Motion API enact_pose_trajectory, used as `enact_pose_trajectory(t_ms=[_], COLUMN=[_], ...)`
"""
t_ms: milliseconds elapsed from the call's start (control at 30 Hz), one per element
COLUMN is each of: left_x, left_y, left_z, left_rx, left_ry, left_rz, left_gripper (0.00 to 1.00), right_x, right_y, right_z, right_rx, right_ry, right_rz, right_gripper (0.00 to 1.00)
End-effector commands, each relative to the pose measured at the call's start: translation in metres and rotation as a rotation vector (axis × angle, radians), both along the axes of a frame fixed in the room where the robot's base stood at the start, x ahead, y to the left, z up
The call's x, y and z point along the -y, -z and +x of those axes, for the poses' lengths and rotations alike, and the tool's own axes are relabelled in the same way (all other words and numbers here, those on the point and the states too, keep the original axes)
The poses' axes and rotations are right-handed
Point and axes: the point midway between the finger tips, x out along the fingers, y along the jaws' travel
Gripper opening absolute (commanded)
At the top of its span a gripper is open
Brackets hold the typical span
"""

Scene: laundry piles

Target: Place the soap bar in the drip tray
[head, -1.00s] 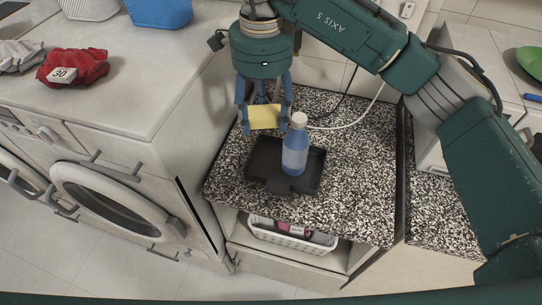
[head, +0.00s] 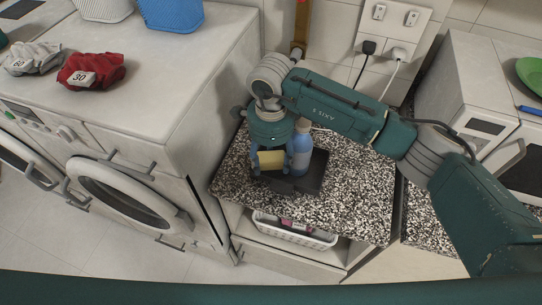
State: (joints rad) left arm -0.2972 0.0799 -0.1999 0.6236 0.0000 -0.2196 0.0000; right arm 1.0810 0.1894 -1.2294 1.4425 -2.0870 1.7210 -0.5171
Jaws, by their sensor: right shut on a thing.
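The soap bar is a pale yellow block (head: 271,160) in the head view. My right gripper (head: 271,163) is shut on it and holds it over the left part of the black drip tray (head: 308,184). I cannot tell whether the bar touches the tray floor. A blue bottle with a white cap (head: 301,152) stands in the tray, just right of the gripper. The gripper and wrist hide the tray's back left part. My left gripper is not in view.
The tray lies on a speckled counter (head: 355,205), clear to the right and front. A higher white worktop (head: 165,70) stands left, with red (head: 92,70) and grey (head: 32,58) cloth piles. A white basket (head: 292,232) sits on the shelf below.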

Motion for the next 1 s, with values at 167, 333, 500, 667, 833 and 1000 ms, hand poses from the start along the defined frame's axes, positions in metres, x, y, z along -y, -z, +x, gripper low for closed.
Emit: enact_pose_trajectory(t_ms=[167, 333, 500, 667, 833, 1000], left_x=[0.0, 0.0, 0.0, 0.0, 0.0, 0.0], left_y=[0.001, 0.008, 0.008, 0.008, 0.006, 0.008], left_z=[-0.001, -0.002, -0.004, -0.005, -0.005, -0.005], left_rx=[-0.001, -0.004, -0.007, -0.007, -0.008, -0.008], left_ry=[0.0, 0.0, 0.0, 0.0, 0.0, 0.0], left_rz=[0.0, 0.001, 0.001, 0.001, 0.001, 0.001], left_gripper=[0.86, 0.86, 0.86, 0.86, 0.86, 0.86], right_x=[0.0, 0.0, 0.0, 0.0, 0.0, 0.0], right_y=[0.0, 0.005, 0.004, 0.004, 0.002, -0.01], right_z=[0.0, 0.001, 0.0, 0.0, 0.0, 0.002], right_rx=[0.001, 0.002, 0.001, 0.001, 0.001, 0.006], right_ry=[0.0, 0.0, 0.0, 0.0, 0.0, 0.0], right_rz=[0.0, 0.0, 0.0, 0.0, 0.0, 0.0], right_gripper=[0.22, 0.22, 0.73, 0.73, 0.73, 0.73])
